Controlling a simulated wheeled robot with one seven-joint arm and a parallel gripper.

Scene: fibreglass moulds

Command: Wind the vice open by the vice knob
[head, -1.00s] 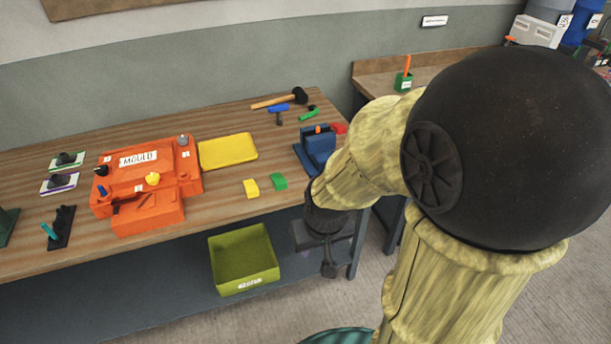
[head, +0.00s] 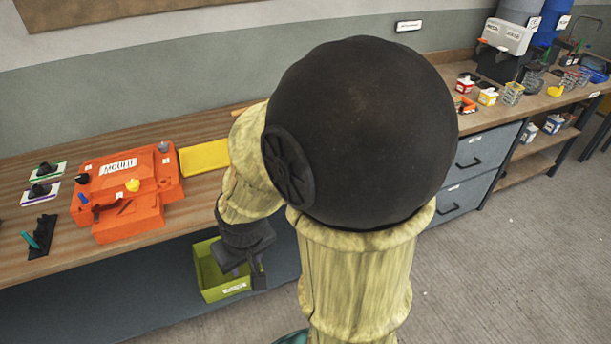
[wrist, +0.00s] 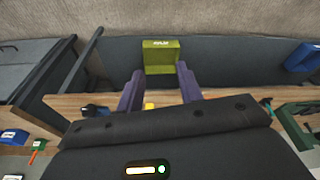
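My gripper (head: 246,268) hangs in front of the bench edge, over the green bin in the head view. In the wrist view its two purple fingers (wrist: 159,72) stand well apart with nothing between them. The vice and its knob are hidden behind my arm in the head view now. A small dark blue shape (wrist: 94,110) at the bench edge in the wrist view may be the vice, partly covered by the gripper body. I cannot make out the knob.
The green bin (head: 205,276) sits below the bench top. The orange mould (head: 125,208) and yellow tray (head: 203,158) are on the bench, left of my arm. Grey drawers (head: 466,170) stand at right under another bench. The floor at right is clear.

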